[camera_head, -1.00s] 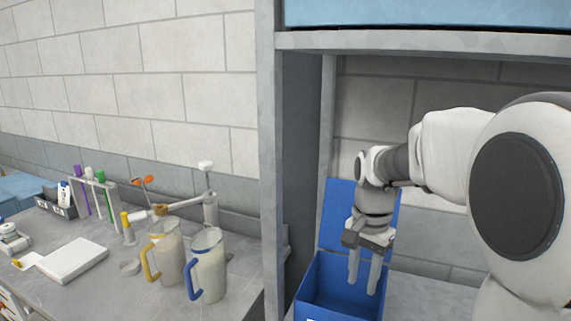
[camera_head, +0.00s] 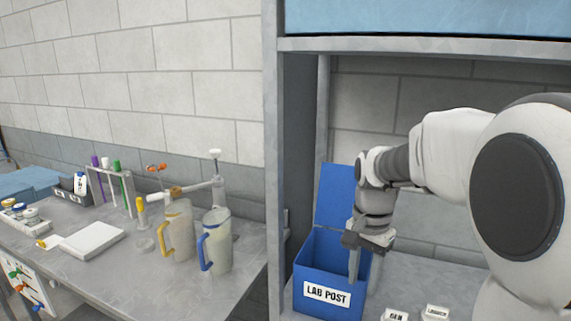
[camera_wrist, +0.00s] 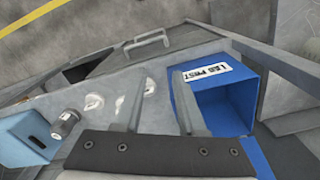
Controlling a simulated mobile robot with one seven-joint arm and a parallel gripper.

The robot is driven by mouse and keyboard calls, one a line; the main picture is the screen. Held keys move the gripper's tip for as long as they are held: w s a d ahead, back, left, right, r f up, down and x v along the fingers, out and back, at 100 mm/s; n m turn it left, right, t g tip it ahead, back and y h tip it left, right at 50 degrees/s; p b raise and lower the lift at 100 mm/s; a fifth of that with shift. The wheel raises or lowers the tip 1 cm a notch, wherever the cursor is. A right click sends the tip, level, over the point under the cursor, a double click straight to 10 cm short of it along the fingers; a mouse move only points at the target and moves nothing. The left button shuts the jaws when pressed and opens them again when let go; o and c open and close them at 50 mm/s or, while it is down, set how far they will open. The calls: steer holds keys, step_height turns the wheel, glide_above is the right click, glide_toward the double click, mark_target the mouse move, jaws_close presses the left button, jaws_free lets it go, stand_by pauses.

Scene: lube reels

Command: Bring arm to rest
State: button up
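My gripper (camera_head: 364,276) hangs fingers-down at the right side of the open blue box marked LAB POST (camera_head: 326,294). In the wrist view my gripper (camera_wrist: 160,84) has its two fingers well apart with nothing between them. My arm reaches in from the right, bent at the elbow.
The box stands under a grey-framed shelf with a grey post (camera_head: 273,150) on its left. Small labelled white items (camera_head: 437,312) lie right of the box. Left of the post, a bench holds two jugs (camera_head: 215,245), a tube rack (camera_head: 112,190) and a white slab (camera_head: 92,240).

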steer(key=s+a+n+t+b, duration=0.1)
steer(key=s+n+t+b, duration=0.4)
steer(key=s, duration=1.4)
steer(key=n, duration=0.4)
steer(key=shift+t, duration=0.3)
